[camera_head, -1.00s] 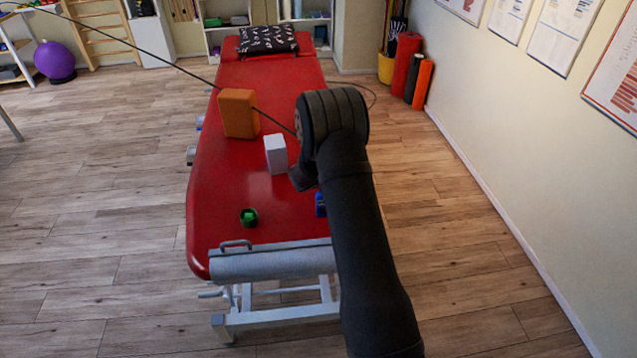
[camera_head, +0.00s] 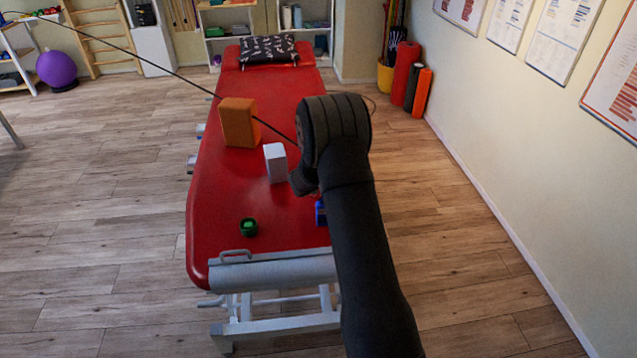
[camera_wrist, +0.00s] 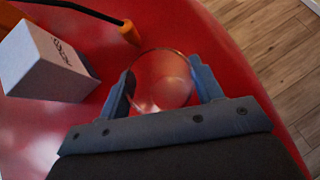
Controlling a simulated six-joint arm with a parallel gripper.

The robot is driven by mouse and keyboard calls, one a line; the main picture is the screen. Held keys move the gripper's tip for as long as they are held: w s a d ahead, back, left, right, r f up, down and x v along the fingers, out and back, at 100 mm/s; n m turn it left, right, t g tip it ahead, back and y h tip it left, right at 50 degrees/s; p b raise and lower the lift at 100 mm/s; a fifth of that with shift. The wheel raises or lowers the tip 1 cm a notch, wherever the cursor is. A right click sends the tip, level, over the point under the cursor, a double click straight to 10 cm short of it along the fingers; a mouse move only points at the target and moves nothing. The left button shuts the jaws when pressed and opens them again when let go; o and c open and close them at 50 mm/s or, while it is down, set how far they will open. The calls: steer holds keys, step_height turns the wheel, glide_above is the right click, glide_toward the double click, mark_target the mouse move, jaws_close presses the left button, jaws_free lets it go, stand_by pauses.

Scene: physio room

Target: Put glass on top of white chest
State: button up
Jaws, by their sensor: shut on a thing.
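A clear glass (camera_wrist: 163,80) stands between the two fingers of my gripper (camera_wrist: 162,88) in the wrist view. The gripper is shut on it, and the red table top shows through it. The white chest, a small white box (camera_head: 275,163), sits on the red table in the head view. It also shows in the wrist view (camera_wrist: 38,68), to the left of the glass and apart from it, with dark marking on one side. In the head view my arm hides the glass, and the fingers cannot be made out. Whether the glass touches the table is unclear.
The red treatment table (camera_head: 222,200) carries an orange block (camera_head: 239,122) behind the white box, a green object (camera_head: 249,227) near the front, and a blue object (camera_head: 320,212) partly behind my arm. A patterned pillow (camera_head: 268,49) lies at the far end.

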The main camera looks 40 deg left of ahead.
steer(key=r, duration=0.1)
steer(key=d+r, duration=0.1)
steer(key=r, duration=0.1)
steer(key=shift+w+r, duration=0.1)
steer(key=shift+w, duration=0.1)
steer(key=w+d+r+m+h, duration=0.1)
steer(key=w+d+r, duration=0.15)
steer(key=d, duration=0.75)
steer(key=w+d+r+m+h, duration=0.15)
steer(key=d+r, duration=0.25)
steer(key=d, duration=0.6)
steer(key=w+d+r+m+h, duration=0.1)
steer(key=w+d+r, duration=0.2)
steer(key=d, duration=0.6)
steer(key=s+d+r+m+h, duration=0.1)
steer(key=d+m+h, duration=0.1)
steer(key=d, duration=0.9)
steer(key=s+d+r+m+h, duration=0.1)
steer(key=d+m, duration=0.1)
steer(key=d, duration=1)
steer(key=shift+s+r+h, duration=0.35)
steer(key=shift+s+r, duration=0.05)
steer(key=shift+d, duration=0.15)
